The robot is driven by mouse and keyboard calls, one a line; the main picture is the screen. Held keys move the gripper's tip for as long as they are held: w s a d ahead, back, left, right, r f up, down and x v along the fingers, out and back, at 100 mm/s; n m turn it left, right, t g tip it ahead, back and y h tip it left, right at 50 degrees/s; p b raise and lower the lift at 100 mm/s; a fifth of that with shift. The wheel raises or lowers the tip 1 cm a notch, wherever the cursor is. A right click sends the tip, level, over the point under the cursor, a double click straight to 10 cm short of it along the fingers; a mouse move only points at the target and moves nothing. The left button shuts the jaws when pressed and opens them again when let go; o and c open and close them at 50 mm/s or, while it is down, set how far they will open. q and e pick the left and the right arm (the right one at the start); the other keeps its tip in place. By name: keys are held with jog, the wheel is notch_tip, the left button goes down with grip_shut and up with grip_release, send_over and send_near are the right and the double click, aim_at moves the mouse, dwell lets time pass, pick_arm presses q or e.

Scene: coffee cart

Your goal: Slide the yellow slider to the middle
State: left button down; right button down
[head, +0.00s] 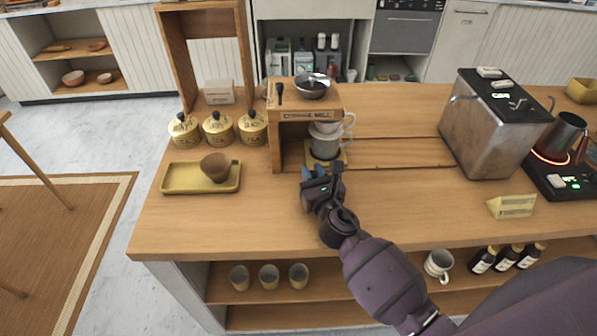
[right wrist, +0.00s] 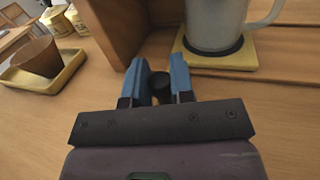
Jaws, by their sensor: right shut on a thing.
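The yellow slider (head: 341,158) is a flat square plate at the left end of a grooved track, partly under the wooden coffee mill (head: 300,115). A grey mug (head: 324,143) stands on it with a white dripper (head: 328,127) on top. The slider also shows in the right wrist view (right wrist: 222,60), under the mug. My right gripper (head: 320,172) is low over the counter just in front of the mill and slider. In the right wrist view its blue fingers (right wrist: 159,78) are closed around a small dark round knob (right wrist: 160,84). The knob's attachment is hidden. My left gripper is out of view.
The track (head: 400,167) to the right is clear up to the metal machine (head: 492,130). A yellow tray (head: 180,179) with a brown bowl (head: 215,167) lies at the left. Several yellow canisters (head: 218,128) stand behind it. A yellow sign (head: 512,206) stands at the front right.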

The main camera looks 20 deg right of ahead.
jog(key=s+d, duration=0.1)
jog(key=d, duration=0.3)
jog(key=s+d, duration=0.1)
jog(key=d, duration=0.3)
jog(key=s+d, duration=0.2)
jog(key=d, duration=0.3)
jog(key=shift+d, duration=0.1)
jog(key=c, duration=1)
grip_release()
jog(key=s+b, duration=0.1)
jog(key=s, duration=0.8)
jog(key=shift+s+f+b, duration=0.1)
jog(key=shift+f+b, duration=0.05)
jog(key=shift+b, duration=0.2)
jog(key=shift+s, duration=0.75)
